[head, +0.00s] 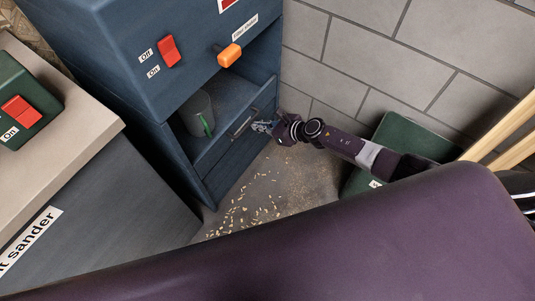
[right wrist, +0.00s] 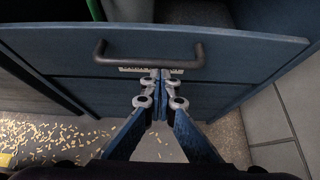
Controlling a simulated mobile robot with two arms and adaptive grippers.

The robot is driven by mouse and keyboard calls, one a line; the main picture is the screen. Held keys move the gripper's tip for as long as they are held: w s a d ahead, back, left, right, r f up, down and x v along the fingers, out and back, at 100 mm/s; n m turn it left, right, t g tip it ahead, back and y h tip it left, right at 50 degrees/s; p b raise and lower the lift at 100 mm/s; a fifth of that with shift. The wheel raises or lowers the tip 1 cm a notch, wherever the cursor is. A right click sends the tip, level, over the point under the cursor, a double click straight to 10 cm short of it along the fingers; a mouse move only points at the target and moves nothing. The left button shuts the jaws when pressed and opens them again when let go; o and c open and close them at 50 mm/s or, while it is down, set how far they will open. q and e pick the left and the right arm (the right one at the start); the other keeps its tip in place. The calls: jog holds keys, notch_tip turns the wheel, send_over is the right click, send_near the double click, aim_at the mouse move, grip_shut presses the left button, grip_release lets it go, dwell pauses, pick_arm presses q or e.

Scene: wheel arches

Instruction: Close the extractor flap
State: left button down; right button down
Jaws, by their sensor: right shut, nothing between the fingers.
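The extractor is a dark blue cabinet (head: 125,50) with an open compartment. A low blue front panel with a dark bar handle (head: 240,128) runs below the opening; I take it for the flap (right wrist: 60,48). Its top edge is apart from the cabinet's upper part, and I cannot tell its exact angle. In the right wrist view the bar handle (right wrist: 150,50) is just beyond my fingertips. My right gripper (head: 260,126) is shut and empty, and it also shows in the right wrist view (right wrist: 160,78). Its tips cover part of a label under the handle; contact is unclear. My left gripper is not in view.
A grey container with a green handle (head: 198,114) stands inside the compartment. An orange handle (head: 229,55) and a red switch (head: 168,51) are above. Wood chips (head: 243,211) lie on the floor. A green box (head: 412,140) stands by the block wall at right.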

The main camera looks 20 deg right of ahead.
jog(key=shift+w+a+r, duration=0.2)
jog(key=shift+w+r, duration=0.15)
jog(key=shift+r, duration=0.2)
jog(key=shift+w+a+r, duration=0.2)
jog(key=shift+w+r, duration=0.15)
jog(key=shift+r, duration=0.15)
jog(key=shift+s+d+r, duration=0.15)
jog(key=shift+s+d, duration=0.2)
jog(key=shift+d, duration=0.05)
jog(key=s+f+v, duration=0.1)
jog(key=f+v, duration=0.1)
jog(key=v, duration=0.9)
jog(key=shift+s+d, duration=0.15)
jog(key=shift+d, duration=0.1)
